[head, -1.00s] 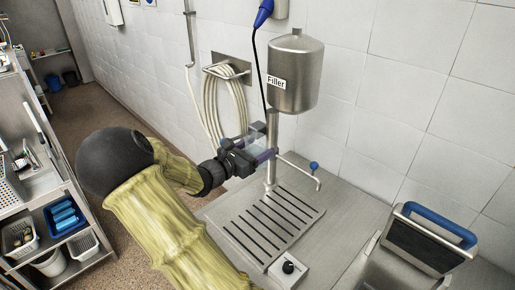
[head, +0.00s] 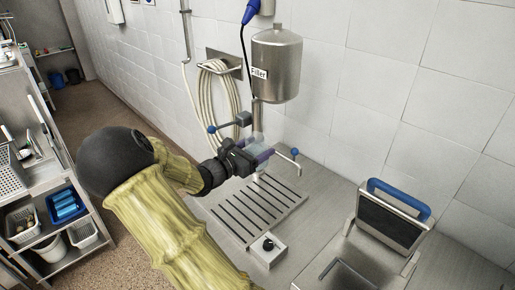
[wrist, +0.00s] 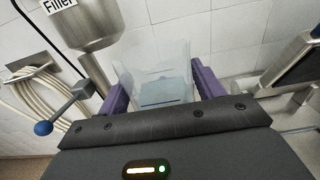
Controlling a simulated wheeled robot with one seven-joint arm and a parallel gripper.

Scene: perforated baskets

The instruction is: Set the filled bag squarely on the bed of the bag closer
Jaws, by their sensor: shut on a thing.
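My gripper (head: 260,157) is shut on a clear, bluish bag near the filler's post, above the slotted drain plate. In the wrist view the bag (wrist: 158,82) stands upright between the two purple fingers, with some blue-grey content low in it. The bag closer (head: 385,235) stands at the lower right of the head view, with a blue handle and a raised dark lid. Its bed (head: 345,275) is partly cut off by the frame's bottom edge. In the wrist view the closer (wrist: 295,68) shows at the right edge. The bag is well apart from it.
The steel filler (head: 276,68) stands behind my gripper, with blue-knobbed levers on both sides. A small control box with a black knob (head: 267,244) sits between the drain plate (head: 258,210) and the closer. A shelf with baskets (head: 62,205) is at the left.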

